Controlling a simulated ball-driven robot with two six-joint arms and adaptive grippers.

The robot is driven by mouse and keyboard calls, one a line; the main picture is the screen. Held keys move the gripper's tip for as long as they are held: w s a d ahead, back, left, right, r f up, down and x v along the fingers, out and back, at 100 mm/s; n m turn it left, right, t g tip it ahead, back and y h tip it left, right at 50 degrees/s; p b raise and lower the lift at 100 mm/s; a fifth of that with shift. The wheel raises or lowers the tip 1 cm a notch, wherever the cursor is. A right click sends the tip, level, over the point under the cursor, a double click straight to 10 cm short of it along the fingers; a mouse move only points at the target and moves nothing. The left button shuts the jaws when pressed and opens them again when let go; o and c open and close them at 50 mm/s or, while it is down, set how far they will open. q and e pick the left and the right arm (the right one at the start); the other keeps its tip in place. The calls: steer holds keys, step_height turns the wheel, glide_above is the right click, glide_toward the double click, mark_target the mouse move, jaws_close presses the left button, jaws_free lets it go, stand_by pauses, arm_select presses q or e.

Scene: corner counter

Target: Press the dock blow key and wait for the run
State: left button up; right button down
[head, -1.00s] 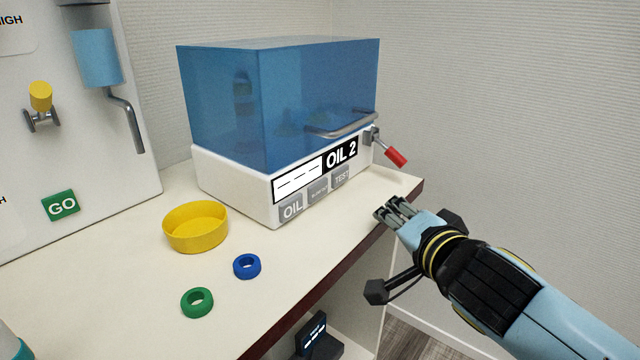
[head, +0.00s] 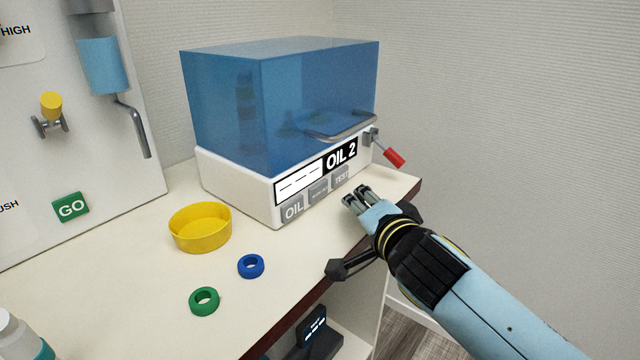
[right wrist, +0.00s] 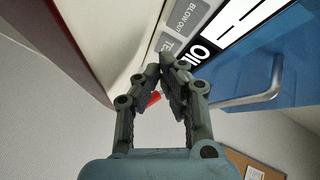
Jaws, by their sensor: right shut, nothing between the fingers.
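The dock is a white box (head: 235,188) with a blue see-through hood (head: 290,100), labelled OIL 2. Its front has grey keys: OIL (head: 293,208), a middle key (head: 319,191) with small text, and TEST (head: 341,175). In the right wrist view the middle key reads BLOW OUT (right wrist: 188,20), partly cut off by the frame edge. The display (head: 299,182) shows dashes. My right gripper (head: 354,196) is shut and empty, just in front of the TEST end of the panel, apart from the keys as far as I can tell. My left gripper is not in view.
A red-tipped lever (head: 393,156) sticks out at the dock's right side. A yellow dish (head: 200,228), a blue ring (head: 251,266) and a green ring (head: 204,301) lie on the counter. A panel with a green GO key (head: 71,208) stands left. The counter's front edge runs below my right arm.

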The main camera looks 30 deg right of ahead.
mark_target(341, 213)
steer(key=shift+w+a+f, duration=0.1)
steer(key=shift+w+a, duration=0.25)
steer(key=shift+w, duration=0.5)
steer(key=shift+w+a, duration=0.35)
steer(key=shift+w, duration=0.45)
steer(key=shift+w+b, duration=0.15)
steer(key=shift+b, duration=0.25)
steer(key=shift+w+a, duration=0.15)
steer(key=shift+w, duration=0.1)
steer(key=shift+w+a+b, duration=0.15)
steer(key=shift+w+b, duration=0.2)
steer(key=shift+w, duration=0.05)
stand_by(0.5)
steer(key=shift+s, duration=0.1)
steer(key=shift+s+d, duration=0.3)
steer(key=shift+s, duration=0.4)
